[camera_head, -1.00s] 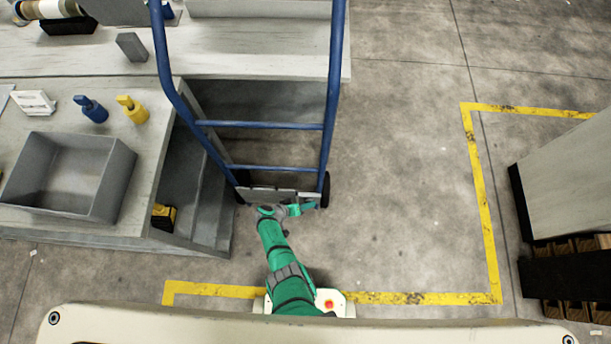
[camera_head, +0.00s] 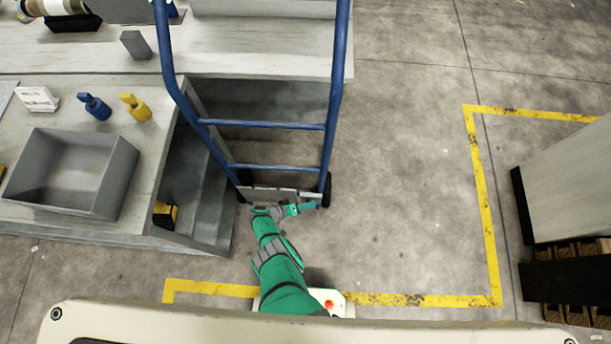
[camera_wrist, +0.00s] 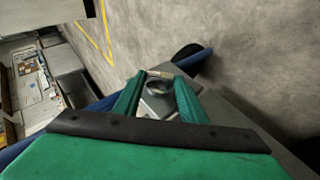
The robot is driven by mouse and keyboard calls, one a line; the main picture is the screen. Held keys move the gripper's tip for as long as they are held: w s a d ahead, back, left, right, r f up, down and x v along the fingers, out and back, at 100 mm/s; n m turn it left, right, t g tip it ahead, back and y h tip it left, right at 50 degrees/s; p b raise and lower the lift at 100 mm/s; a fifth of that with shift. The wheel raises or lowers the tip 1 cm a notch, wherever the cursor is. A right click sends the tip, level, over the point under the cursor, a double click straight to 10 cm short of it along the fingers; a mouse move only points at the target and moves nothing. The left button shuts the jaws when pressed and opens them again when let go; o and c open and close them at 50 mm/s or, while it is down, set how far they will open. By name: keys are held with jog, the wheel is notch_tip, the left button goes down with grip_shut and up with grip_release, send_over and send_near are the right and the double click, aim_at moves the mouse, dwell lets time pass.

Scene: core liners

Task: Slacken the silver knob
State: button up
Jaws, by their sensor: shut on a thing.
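The silver knob (camera_wrist: 158,86) shows in the wrist view as a small round metallic piece between the two green fingers. My gripper (camera_wrist: 160,95) is shut on it, one finger on each side. In the head view my gripper (camera_head: 309,206) is low at the foot of the blue hand truck (camera_head: 265,125), near its right wheel (camera_head: 326,190). The knob cannot be made out in the head view. The fingers hide part of the knob in the wrist view.
A workbench (camera_head: 140,200) with a grey bin (camera_head: 115,185), a blue bottle (camera_head: 92,107) and a yellow bottle (camera_head: 135,107) stands left. A grey cabinet-like block (camera_head: 575,180) stands at the right. The floor between, marked with yellow tape (camera_head: 482,190), is clear.

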jog(key=shift+s+d, duration=0.1)
jog(key=shift+s, duration=0.05)
jog(key=o, duration=1.1)
jog(key=shift+c, duration=0.2)
jog(key=shift+a, duration=0.2)
jog(key=v, duration=1)
jog(key=shift+r, duration=0.25)
jog(key=shift+s+a, duration=0.1)
jog(key=shift+s, duration=0.05)
